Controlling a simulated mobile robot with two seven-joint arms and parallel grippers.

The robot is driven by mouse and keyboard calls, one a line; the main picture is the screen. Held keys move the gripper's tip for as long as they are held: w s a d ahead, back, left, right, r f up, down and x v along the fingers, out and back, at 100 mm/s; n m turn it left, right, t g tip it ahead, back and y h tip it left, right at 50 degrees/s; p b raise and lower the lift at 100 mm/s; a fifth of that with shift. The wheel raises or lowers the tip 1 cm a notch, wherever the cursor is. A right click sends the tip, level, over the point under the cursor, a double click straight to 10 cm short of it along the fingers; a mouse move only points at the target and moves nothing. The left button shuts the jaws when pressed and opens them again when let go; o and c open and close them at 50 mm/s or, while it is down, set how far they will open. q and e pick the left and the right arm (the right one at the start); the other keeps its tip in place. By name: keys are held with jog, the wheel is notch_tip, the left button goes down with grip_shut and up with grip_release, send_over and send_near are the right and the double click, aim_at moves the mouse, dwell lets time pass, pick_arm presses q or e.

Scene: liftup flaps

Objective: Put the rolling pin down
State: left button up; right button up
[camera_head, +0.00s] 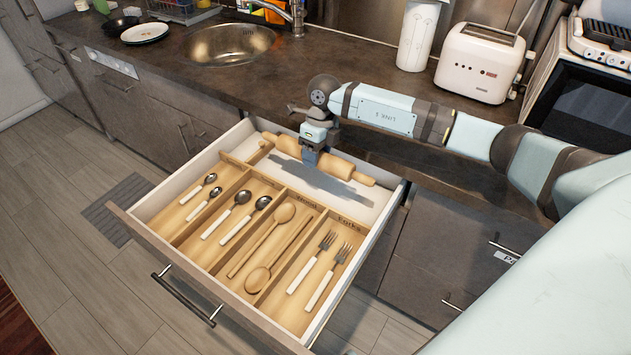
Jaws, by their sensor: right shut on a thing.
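The wooden rolling pin (340,168) lies crosswise at the back of the open drawer (165,195), behind the cutlery compartments. I cannot tell whether it rests on the drawer floor or is held just above it; a shadow shows on the white floor in front of it. My right gripper (311,155) reaches down from above and is shut on the rolling pin near its middle. The fingertips are partly hidden by the pin and gripper body. My left gripper is not in view.
A wooden cutlery tray (222,169) in the drawer holds spoons, wooden utensils and forks in separate compartments. The drawer's handle (186,297) sticks out in front.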

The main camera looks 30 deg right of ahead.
aim_at(315, 192)
notch_tip(315, 192, down, 10)
jog(key=shift+r+b, duration=0.1)
jog(key=shift+b, duration=0.2)
jog(key=shift+f, duration=0.25)
jog(key=o, duration=0.9)
jog(key=shift+c, duration=0.2)
jog(key=shift+r, duration=0.1)
jog(key=shift+r, duration=0.25)
notch_tip(315, 192, up, 12)
jog(key=d, duration=0.2)
jog(key=shift+w+f+p, duration=0.25)
jog(key=shift+w+p, duration=0.1)
jog(key=shift+w, duration=0.1)
